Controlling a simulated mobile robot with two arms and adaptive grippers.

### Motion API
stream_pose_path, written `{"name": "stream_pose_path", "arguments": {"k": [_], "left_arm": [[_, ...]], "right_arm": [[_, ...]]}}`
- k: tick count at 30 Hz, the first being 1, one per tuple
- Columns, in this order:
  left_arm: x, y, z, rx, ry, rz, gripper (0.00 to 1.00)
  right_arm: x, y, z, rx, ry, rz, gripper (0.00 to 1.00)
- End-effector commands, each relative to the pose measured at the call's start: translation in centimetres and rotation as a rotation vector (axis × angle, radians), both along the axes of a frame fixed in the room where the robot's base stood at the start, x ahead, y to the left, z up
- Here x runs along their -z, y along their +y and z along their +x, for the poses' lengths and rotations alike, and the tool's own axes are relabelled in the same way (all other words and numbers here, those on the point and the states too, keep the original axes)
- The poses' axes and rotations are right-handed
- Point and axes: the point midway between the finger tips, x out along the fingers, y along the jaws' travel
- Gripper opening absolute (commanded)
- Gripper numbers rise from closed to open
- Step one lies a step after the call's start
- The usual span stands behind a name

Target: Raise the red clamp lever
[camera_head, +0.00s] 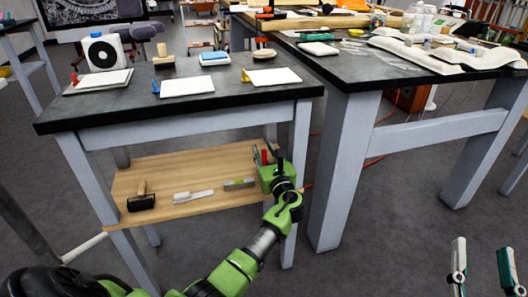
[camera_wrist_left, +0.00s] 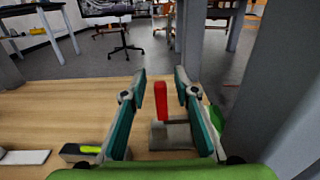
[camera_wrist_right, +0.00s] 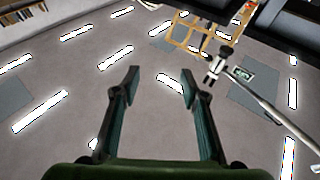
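The red clamp lever (camera_wrist_left: 161,102) stands roughly upright from a grey clamp base (camera_wrist_left: 172,136) on the wooden lower shelf. My left gripper (camera_wrist_left: 160,84) is open, with one finger on each side of the lever. Gaps show between the lever and both fingers in the left wrist view. In the head view the lever (camera_head: 264,156) is a small red patch beside my left gripper (camera_head: 265,151), and the clamp base is mostly hidden there. My right gripper (camera_head: 481,247) is open and empty, away from the tables; it also shows in the right wrist view (camera_wrist_right: 160,80).
The wooden shelf (camera_head: 160,174) also holds a black-headed tool (camera_head: 141,202), a white-and-grey brush-like item (camera_head: 193,196) and a grey block (camera_head: 239,184). Table legs (camera_head: 300,140) stand close to my left gripper. The dark tabletop (camera_head: 180,107) lies above the shelf.

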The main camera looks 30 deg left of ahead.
Motion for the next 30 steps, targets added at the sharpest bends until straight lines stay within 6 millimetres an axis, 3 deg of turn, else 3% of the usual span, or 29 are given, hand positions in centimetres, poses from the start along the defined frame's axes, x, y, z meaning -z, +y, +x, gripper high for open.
{"name": "stream_pose_path", "arguments": {"k": [1, 4, 17, 30], "left_arm": [[0.0, 0.0, 0.0, 0.000, 0.000, 0.000, 0.25], [0.0, 0.0, 0.0, 0.000, 0.000, 0.000, 0.00], [0.0, 0.1, -0.2, 0.000, -0.030, -0.025, 0.00], [0.6, 1.4, -1.7, 0.000, -0.269, -0.230, 0.00]], "right_arm": [[0.0, 0.0, 0.0, 0.000, 0.000, 0.000, 0.40], [0.0, 0.0, 0.0, 0.000, 0.001, 0.000, 0.40], [0.2, 0.0, 0.1, 0.001, 0.014, -0.003, 0.40], [1.0, -0.1, 0.3, 0.004, 0.040, -0.011, 0.40]]}}
